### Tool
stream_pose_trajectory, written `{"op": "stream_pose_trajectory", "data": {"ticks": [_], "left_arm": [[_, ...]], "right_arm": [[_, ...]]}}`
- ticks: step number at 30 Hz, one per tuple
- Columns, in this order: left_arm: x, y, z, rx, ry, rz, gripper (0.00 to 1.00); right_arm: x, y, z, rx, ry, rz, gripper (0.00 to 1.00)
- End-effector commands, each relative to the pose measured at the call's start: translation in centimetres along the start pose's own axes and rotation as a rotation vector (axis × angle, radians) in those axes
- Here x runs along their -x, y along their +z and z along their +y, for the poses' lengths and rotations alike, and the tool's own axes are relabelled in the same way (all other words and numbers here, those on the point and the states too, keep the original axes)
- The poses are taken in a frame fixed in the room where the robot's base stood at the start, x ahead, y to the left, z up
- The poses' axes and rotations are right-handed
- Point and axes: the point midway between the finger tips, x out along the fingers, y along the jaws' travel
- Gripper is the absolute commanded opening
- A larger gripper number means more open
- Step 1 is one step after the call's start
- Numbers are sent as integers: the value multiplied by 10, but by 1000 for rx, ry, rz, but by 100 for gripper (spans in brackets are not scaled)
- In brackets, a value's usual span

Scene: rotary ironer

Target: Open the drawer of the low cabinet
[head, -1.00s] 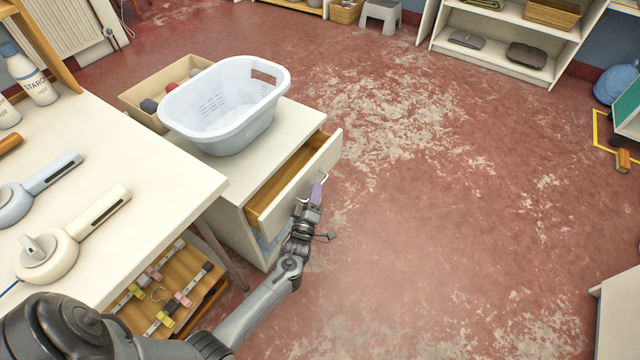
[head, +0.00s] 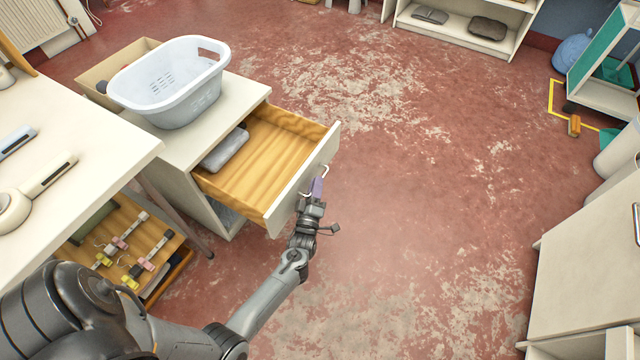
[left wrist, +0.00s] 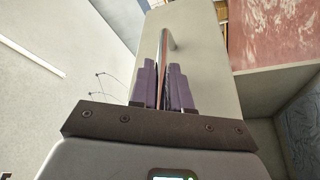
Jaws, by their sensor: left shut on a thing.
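The low cabinet (head: 190,150) is white and stands left of centre in the head view. Its top drawer (head: 265,165) is pulled well out, showing a wooden inside with a folded grey cloth (head: 226,150) at the back left. My left gripper (head: 316,190) is at the drawer front and shut on the drawer's metal bar handle (head: 325,172). In the left wrist view the purple fingers (left wrist: 163,88) close around the handle (left wrist: 164,50) in front of the pale drawer front (left wrist: 205,55). My right gripper is not in view.
A pale laundry basket (head: 170,85) stands on the cabinet top, with a cardboard box (head: 110,68) behind it. A white worktable (head: 70,135) with irons is at the left. Red floor (head: 430,200) right of the drawer is clear. A pale cabinet (head: 585,260) stands at the right.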

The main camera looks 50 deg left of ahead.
Motion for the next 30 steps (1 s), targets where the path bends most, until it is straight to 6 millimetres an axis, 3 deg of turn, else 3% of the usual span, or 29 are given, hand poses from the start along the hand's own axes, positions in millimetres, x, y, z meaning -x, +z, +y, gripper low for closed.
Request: {"op": "stream_pose_trajectory", "data": {"ticks": [14, 15, 16, 30], "left_arm": [[2, -1, 0, -1, -3, 5, 0], [2, -1, 0, -1, -3, 5, 18], [2, -1, 0, -1, -3, 5, 23], [5, 1, 0, -1, -4, 3, 23]], "right_arm": [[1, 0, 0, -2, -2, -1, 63], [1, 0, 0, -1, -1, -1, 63], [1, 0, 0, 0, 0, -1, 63], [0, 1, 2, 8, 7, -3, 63]]}}
